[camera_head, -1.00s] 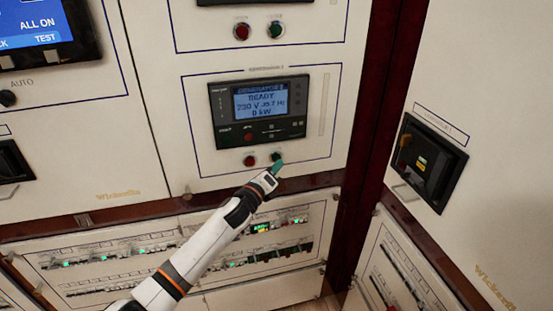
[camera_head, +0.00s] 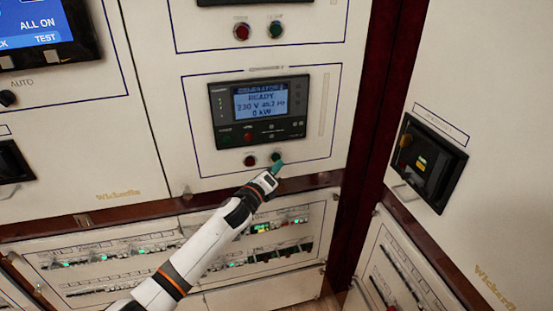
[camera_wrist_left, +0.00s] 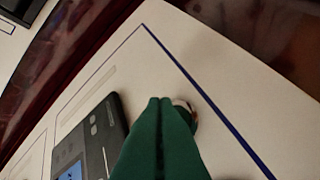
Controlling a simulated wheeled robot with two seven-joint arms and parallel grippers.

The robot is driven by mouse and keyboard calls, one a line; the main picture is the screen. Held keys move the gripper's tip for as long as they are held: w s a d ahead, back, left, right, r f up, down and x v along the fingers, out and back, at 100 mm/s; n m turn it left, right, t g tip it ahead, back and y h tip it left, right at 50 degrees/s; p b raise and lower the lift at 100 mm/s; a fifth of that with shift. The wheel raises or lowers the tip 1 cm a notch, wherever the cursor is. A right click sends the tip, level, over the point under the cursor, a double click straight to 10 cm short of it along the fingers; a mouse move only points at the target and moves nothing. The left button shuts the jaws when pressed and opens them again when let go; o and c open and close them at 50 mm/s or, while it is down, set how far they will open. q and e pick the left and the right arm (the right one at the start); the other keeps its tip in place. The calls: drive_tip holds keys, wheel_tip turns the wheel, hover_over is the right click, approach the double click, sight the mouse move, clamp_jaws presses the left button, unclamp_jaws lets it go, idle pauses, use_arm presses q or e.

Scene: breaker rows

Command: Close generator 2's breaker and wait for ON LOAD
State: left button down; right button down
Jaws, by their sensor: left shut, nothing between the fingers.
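The generator 2 panel (camera_head: 262,112) has a screen reading READY, 230 V, a frequency in Hz and 0 kW; it shows in part in the left wrist view (camera_wrist_left: 95,140). Below it are a red button (camera_head: 250,160) and a green button (camera_head: 276,157). My left gripper (camera_head: 278,167) is shut, its teal fingertips at or just below the green button. In the left wrist view the shut green fingers (camera_wrist_left: 160,105) overlap a round button with a metal rim (camera_wrist_left: 186,108), mostly hidden behind them. I cannot tell whether they touch it. My right gripper is not in view.
Another red button (camera_head: 241,32) and green button (camera_head: 277,29) sit on the panel above. A breaker unit (camera_head: 428,162) is on the right cabinet. Rows of small breakers (camera_head: 110,255) with green lights run below. A blue screen (camera_head: 35,25) reads ALL ON.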

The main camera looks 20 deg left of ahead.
use_arm(q)
drive_tip(key=shift+w, duration=0.1)
idle(0.5)
drive_tip(key=shift+w+a, duration=0.25)
drive_tip(key=shift+w, duration=0.05)
drive_tip(key=shift+w+a+b, duration=0.25)
drive_tip(key=shift+w+b, duration=0.05)
drive_tip(key=shift+w, duration=0.05)
idle(0.7)
drive_tip(key=shift+s, duration=0.1)
drive_tip(key=shift+s+d, duration=0.45)
drive_tip(key=shift+s, duration=0.2)
drive_tip(key=shift+p, duration=0.3)
drive_tip(key=s+d, duration=0.1)
drive_tip(key=s, duration=0.1)
drive_tip(key=s+d+p, duration=0.1)
drive_tip(key=s, duration=0.1)
drive_tip(key=shift+d, duration=0.4)
idle(0.4)
